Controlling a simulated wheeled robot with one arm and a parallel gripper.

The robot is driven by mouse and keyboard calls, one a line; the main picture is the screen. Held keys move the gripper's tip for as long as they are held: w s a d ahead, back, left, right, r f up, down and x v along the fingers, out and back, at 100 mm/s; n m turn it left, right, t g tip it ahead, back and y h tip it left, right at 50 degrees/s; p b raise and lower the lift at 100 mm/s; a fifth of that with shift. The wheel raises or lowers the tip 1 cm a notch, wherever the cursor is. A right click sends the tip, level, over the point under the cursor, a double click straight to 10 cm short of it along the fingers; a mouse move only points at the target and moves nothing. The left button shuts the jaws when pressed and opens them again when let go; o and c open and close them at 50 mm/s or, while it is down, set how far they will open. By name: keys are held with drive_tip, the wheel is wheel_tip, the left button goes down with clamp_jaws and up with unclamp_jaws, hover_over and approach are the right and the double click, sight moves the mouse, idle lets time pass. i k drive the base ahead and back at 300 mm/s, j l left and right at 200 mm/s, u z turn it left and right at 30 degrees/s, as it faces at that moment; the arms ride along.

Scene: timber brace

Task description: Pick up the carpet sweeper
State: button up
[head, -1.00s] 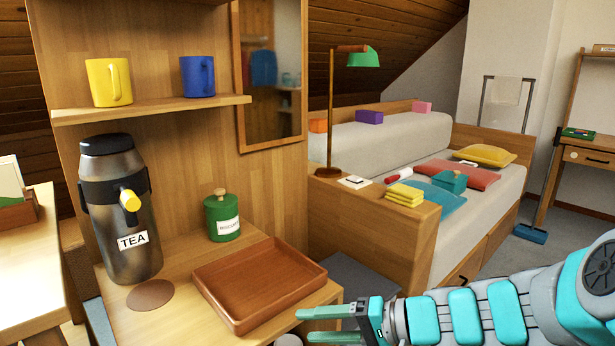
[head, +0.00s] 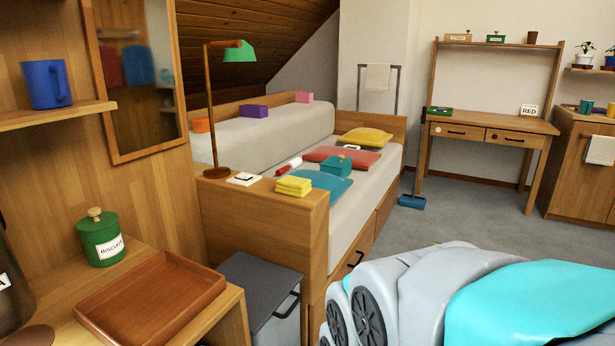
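A blue flat-headed thing that looks like the carpet sweeper (head: 412,201) stands on the grey floor, past the far end of the bed and near the desk's left leg. A thin dark upright handle seems to rise from it, but it is hard to tell from the desk leg. My arm fills the lower right of the head view, far nearer than the sweeper. My gripper's fingers are out of the frame, so its opening does not show.
A wooden bed (head: 318,235) with cushions and small items runs along the left side. The desk (head: 490,128) stands behind. Carpet (head: 480,215) between bed and cabinet (head: 580,165) is clear.

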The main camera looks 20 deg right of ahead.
sight(413, 201)
drive_tip(key=z, duration=1.2)
